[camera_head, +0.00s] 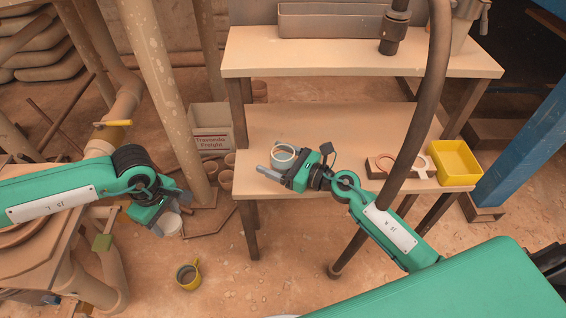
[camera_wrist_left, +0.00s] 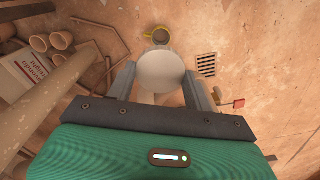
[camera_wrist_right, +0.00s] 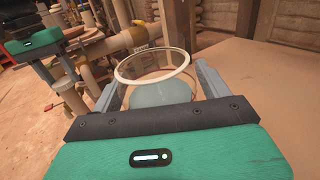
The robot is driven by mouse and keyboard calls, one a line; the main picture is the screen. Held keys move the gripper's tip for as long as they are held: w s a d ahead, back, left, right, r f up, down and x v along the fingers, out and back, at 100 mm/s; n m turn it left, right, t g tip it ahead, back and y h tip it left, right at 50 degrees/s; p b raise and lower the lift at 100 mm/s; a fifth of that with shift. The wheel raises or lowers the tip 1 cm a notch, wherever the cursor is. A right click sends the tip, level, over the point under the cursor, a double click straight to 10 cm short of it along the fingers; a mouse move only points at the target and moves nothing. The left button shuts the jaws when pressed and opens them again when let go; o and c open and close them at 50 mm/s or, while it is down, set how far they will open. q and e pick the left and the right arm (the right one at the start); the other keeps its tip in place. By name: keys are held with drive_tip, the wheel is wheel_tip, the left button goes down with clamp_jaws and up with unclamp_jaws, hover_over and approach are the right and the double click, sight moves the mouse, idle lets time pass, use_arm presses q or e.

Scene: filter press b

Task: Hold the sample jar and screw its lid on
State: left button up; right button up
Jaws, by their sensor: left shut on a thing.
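The clear sample jar (camera_head: 284,157) stands upright and open-topped on the lower bench's left part. My right gripper (camera_head: 274,165) is at it, its fingers on either side; in the right wrist view the jar (camera_wrist_right: 155,72) sits between the spread fingers, and I see no firm contact. My left gripper (camera_head: 172,212) hangs off to the left, away from the bench, shut on a white round lid (camera_wrist_left: 161,70). The lid also shows in the head view (camera_head: 172,227), partly hidden by the fingers.
The lower bench (camera_head: 330,125) is mostly clear. A yellow bin (camera_head: 455,161) and a wooden holder with rings (camera_head: 385,165) are at its right. A dark hose (camera_head: 410,130) hangs in front. A yellow cup (camera_head: 188,276) and a freight box (camera_head: 211,128) are on the floor.

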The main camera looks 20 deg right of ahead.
sight(275, 148)
drive_tip(key=c, duration=0.9)
use_arm(q)
drive_tip(key=shift+r, duration=0.1)
use_arm(e)
drive_tip(key=shift+r, duration=0.1)
